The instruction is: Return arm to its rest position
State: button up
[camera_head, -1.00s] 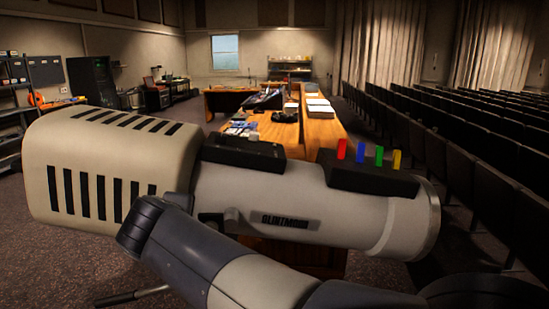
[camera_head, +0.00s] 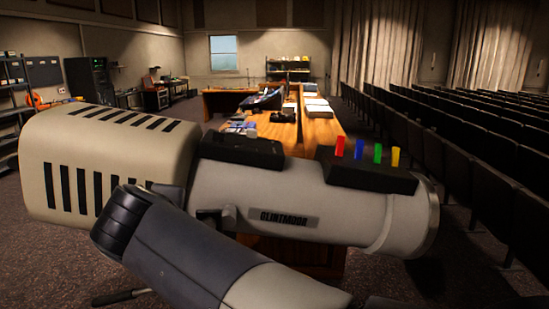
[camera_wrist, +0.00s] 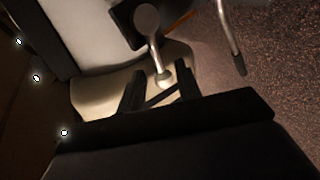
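My arm (camera_head: 190,255) crosses the lower part of the head view, in front of a large stage spotlight (camera_head: 255,200). My gripper is not seen in the head view. In the wrist view my gripper (camera_wrist: 159,76) shows two dark fingers standing apart, with nothing held between them. Beyond the fingers are a pale part of the spotlight (camera_wrist: 90,35) and a metal knob on a stem (camera_wrist: 146,19). I cannot tell how far the fingertips are from them.
A black box on the spotlight carries red, blue, green and yellow tabs (camera_head: 378,152). A wooden desk (camera_head: 325,130) with papers and equipment stands behind. Rows of dark seats (camera_head: 475,170) fill the right. Open carpet (camera_head: 50,265) lies at the lower left.

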jog(key=a+v, duration=0.1)
jog(key=v, duration=0.4)
jog(key=w+f+m+y, duration=0.1)
jog(key=w+f, duration=0.3)
jog(key=w, duration=0.5)
jog(key=shift+a+f, duration=0.15)
jog(key=shift+f, duration=0.25)
jog(key=shift+p, duration=0.3)
